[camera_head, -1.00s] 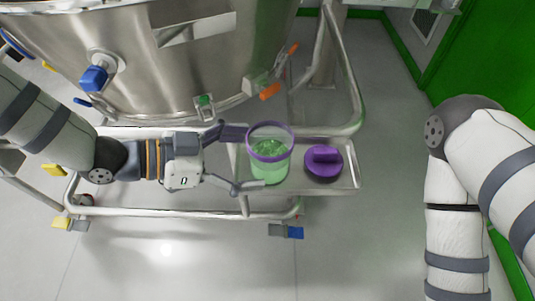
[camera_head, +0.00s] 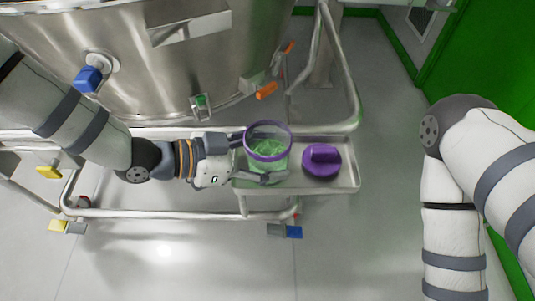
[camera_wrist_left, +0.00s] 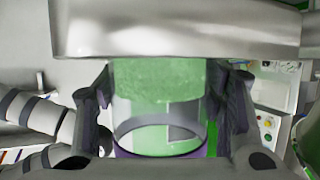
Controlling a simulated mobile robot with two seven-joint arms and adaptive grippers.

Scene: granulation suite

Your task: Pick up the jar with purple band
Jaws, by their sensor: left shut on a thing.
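The jar with the purple band (camera_head: 268,150) is clear, with green contents and a purple ring around its open top. It is at the left end of a small metal tray (camera_head: 345,177) in the head view. My left gripper (camera_head: 262,157) comes in from the left, with one finger on each side of the jar, shut on it. In the left wrist view the jar (camera_wrist_left: 160,105) fills the space between the two dark fingers. I cannot tell whether the jar's base is touching the tray. My right gripper is out of view; only my right arm shows.
A purple lid with a raised handle (camera_head: 322,160) lies on the tray right of the jar. A large steel vessel (camera_head: 150,60) with a blue valve knob (camera_head: 90,79) and orange handles (camera_head: 267,91) stands behind.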

